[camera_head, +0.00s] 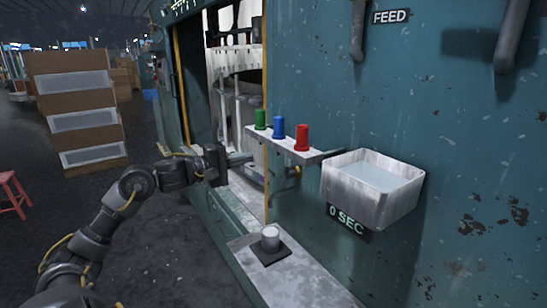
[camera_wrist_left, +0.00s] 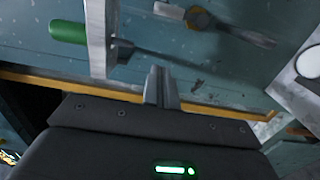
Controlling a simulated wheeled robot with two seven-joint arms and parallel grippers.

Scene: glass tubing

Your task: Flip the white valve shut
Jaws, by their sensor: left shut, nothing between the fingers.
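A small white handle (camera_wrist_left: 168,10) with a dark and yellowish fitting (camera_wrist_left: 230,26) beside it shows at the top of the left wrist view. It looks like the white valve, seen only in part; its exact position is hard to read. In the head view a small yellowish part (camera_head: 296,170) under the peg shelf may be the same fitting. My left gripper (camera_head: 243,160) is at the machine's opening, left of and slightly below the shelf. Its fingers (camera_wrist_left: 161,80) are together and empty, apart from the white handle. My right gripper is not in view.
Green (camera_head: 260,119), blue (camera_head: 279,127) and red pegs (camera_head: 302,138) stand on the shelf (camera_head: 316,155). A metal tray (camera_head: 345,185) is to its right. A white round knob (camera_head: 270,238) sits on the lower ledge (camera_head: 300,285). Brown boxes (camera_head: 75,95) stand far left.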

